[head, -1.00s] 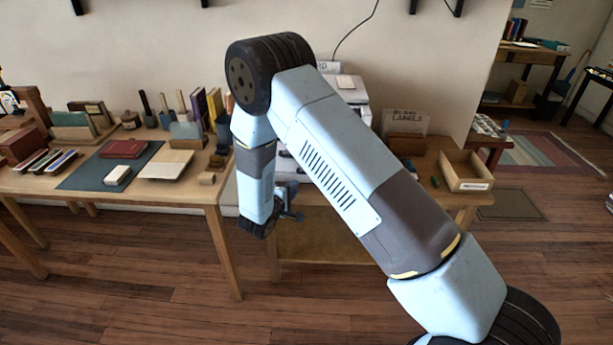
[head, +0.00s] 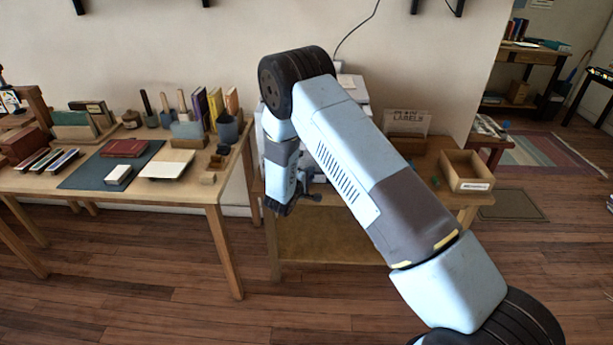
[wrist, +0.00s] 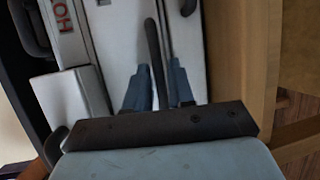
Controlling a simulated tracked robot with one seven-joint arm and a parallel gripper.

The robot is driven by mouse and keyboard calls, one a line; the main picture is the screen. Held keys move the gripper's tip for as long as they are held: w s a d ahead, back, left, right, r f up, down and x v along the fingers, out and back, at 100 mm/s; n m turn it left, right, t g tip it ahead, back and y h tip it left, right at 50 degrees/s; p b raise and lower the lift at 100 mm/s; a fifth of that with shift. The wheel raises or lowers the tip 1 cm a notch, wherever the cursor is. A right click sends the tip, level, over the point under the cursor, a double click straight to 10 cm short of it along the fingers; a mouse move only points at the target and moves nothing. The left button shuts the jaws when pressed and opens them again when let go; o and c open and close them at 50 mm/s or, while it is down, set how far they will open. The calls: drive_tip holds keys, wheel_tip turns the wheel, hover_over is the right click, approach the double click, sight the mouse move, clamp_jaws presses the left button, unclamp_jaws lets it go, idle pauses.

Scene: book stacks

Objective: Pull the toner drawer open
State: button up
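The printer (head: 354,88) is a pale grey machine on the small wooden table, mostly hidden behind my arm in the head view. In the wrist view its light front (wrist: 112,35) fills the upper middle, with red letters at the left. A dark bar-like handle (wrist: 152,50) runs up and down on this front. My gripper (wrist: 158,82) has its two blue-grey fingers apart, one on each side of the handle's lower part. I cannot tell whether they touch it. In the head view my gripper (head: 309,196) is low in front of the printer.
The wooden table (head: 325,232) carries the printer, a labels sign (head: 408,124) and an open wooden box (head: 465,171). A long worktable (head: 187,183) with books and tools stands to the left. Wooden floor is clear in front. A wooden edge (wrist: 258,70) lies right of the handle.

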clamp_jaws()
idle(0.4)
drive_tip(key=shift+s, duration=0.1)
drive_tip(key=s, duration=1.3)
drive_tip(key=shift+s+a, duration=0.25)
drive_tip(key=shift+s, duration=0.1)
unclamp_jaws()
drive_tip(key=shift+f, duration=0.1)
